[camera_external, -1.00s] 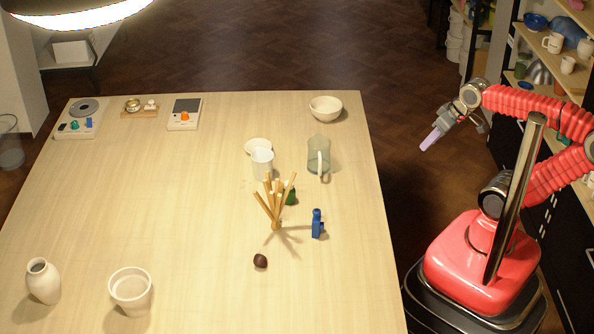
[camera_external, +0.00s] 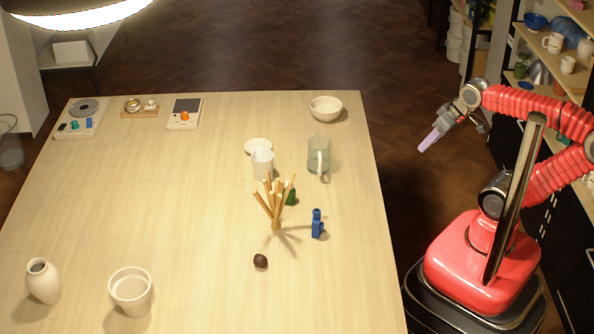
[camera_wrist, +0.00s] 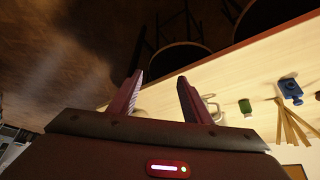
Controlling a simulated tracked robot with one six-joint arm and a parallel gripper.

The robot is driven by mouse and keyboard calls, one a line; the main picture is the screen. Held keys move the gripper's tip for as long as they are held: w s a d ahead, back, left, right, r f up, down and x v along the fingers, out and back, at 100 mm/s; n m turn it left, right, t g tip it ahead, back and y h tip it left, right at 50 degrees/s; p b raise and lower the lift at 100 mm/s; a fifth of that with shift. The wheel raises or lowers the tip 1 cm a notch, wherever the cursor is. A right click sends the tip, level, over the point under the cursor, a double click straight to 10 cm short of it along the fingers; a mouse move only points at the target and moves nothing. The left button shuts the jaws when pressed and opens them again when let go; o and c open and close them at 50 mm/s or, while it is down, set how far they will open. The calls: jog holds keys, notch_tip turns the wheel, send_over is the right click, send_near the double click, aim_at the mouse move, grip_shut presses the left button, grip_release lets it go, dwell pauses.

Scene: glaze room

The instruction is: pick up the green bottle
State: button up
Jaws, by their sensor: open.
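The green bottle (camera_external: 291,197) stands on the table behind a bundle of wooden sticks, which partly hides it in the external view. It also shows in the wrist view (camera_wrist: 245,107), small, to the right of my fingers and clear of them. My gripper (camera_external: 431,142) is off the table's right edge, raised and well apart from the bottle. In the wrist view my gripper (camera_wrist: 158,95) has its two fingers spread with nothing between them.
The wooden sticks (camera_external: 275,205) and a blue bottle (camera_external: 317,224) are close to the green bottle. A glass mug (camera_external: 318,155), a white cup (camera_external: 262,163) and a bowl (camera_external: 325,108) stand farther back. A dark lump (camera_external: 260,260) lies in front. The table's left middle is clear.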

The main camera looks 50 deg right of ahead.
jog(key=w+a+n+t+y, duration=0.2)
jog(key=w+a, duration=0.6)
jog(key=a, duration=0.1)
jog(key=n+t+y, duration=0.2)
jog(key=t+y, duration=0.1)
jog(key=t, duration=0.2)
send_near(294, 191)
jog(key=shift+w+a+r, duration=0.1)
jog(key=shift+w+r, duration=0.6)
jog(key=shift+w, duration=0.1)
jog(key=shift+s+a+f, duration=0.1)
jog(key=shift+a+f, duration=0.1)
jog(key=shift+a, duration=0.15)
jog(key=x, duration=0.8)
jog(key=shift+w+f, duration=0.1)
jog(key=shift+w, duration=0.25)
